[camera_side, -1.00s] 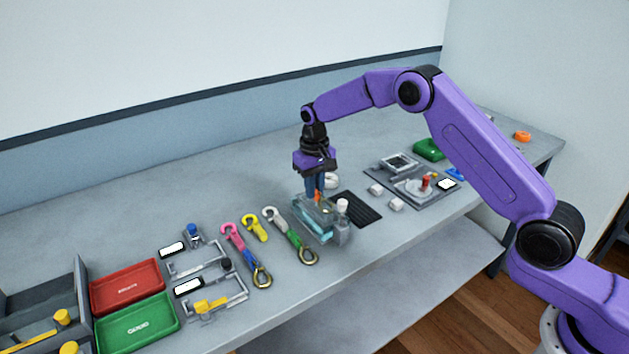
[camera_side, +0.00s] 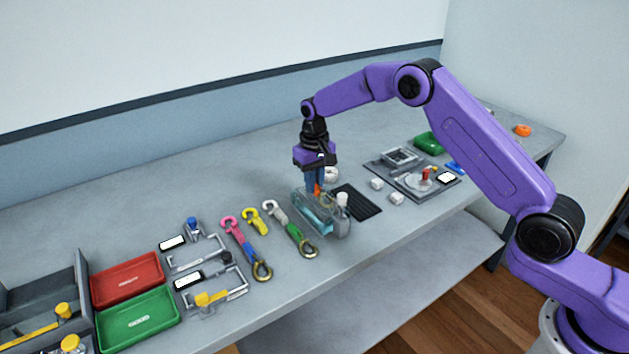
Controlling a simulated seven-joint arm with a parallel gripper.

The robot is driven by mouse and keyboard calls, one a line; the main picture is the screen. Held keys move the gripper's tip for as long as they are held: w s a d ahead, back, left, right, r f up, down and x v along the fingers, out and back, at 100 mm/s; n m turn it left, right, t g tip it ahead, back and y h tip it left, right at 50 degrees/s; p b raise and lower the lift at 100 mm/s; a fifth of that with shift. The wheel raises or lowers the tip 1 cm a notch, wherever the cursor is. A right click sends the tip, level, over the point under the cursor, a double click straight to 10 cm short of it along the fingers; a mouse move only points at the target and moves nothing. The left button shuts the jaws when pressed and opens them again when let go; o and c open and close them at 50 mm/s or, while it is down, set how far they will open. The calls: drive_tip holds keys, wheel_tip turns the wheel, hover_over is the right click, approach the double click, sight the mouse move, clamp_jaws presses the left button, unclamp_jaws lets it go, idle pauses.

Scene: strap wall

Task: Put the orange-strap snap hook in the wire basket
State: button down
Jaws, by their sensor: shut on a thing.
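My gripper (camera_side: 316,190) points down over the clear-walled, teal-tinted container (camera_side: 300,222) near the middle of the table. Its fingers are shut on a small orange piece (camera_side: 317,188), which looks like part of the orange-strap snap hook. The rest of that hook is hidden or too small to tell. The fingertips are at or just above the container's rim; I cannot tell whether the orange piece touches it. I cannot make out wire mesh on the container.
Left of the container lie a green-strap hook (camera_side: 290,229), a yellow hook (camera_side: 256,221) and a pink-and-blue hook (camera_side: 245,245). A white-capped bottle (camera_side: 342,201) stands close at its right. Red (camera_side: 127,279) and green (camera_side: 138,320) trays stand at left.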

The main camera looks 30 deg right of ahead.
drive_tip(key=shift+f, duration=0.1)
drive_tip(key=c, duration=0.6)
unclamp_jaws()
drive_tip(key=shift+r, duration=3)
drive_tip(key=shift+r, duration=0.25)
drive_tip(key=c, duration=0.9)
drive_tip(key=shift+r, duration=2.8)
drive_tip(key=shift+c, duration=1.1)
